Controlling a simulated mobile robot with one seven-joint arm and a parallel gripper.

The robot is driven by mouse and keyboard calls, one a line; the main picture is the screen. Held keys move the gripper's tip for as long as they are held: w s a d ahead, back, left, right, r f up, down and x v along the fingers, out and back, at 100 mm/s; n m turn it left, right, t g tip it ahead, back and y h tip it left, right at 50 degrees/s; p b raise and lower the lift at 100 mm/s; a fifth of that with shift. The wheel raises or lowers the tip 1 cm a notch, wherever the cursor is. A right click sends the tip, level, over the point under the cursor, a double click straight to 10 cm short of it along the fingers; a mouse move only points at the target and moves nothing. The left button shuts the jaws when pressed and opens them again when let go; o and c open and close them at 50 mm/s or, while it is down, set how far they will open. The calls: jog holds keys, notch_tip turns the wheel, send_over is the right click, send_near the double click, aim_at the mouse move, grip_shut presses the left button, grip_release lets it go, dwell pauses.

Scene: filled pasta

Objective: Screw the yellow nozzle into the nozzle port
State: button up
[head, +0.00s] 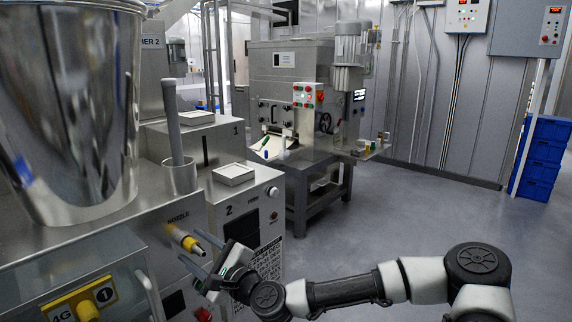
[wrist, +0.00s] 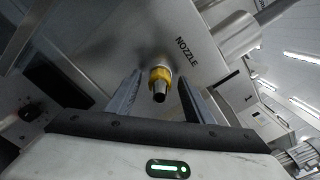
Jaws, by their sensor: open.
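The yellow nozzle (head: 188,243), a yellow collar with a dark metal tip, sticks out of the steel machine front below the label NOZZLE. It also shows in the wrist view (wrist: 160,78), pointing toward my gripper. The nozzle port is hidden behind it, so I cannot tell how deeply it is seated. My gripper (head: 199,252) is open in front of the nozzle. In the wrist view, the fingers of my gripper (wrist: 160,98) lie on either side of the nozzle, with a visible gap at each side. The gripper holds nothing.
A large steel hopper (head: 70,100) stands on the machine at left. A panel with a yellow 4G plate (head: 85,302) is below. A machine marked 2 (head: 245,215) stands just right of the nozzle. Open grey floor (head: 400,215) lies to the right; blue crates (head: 543,155) stand far right.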

jog(key=n, duration=0.4)
jog(key=shift+b, duration=0.35)
jog(key=n+b, duration=0.1)
jog(key=n, duration=0.4)
jog(key=shift+c, duration=0.4)
jog(key=c, duration=1.1)
jog(key=m+p, duration=0.1)
jog(key=m, duration=0.4)
grip_shut()
jog(key=m, duration=0.5)
jog(key=shift+m+p, duration=0.3)
jog(key=shift+p, duration=0.05)
jog(key=shift+m, duration=0.4)
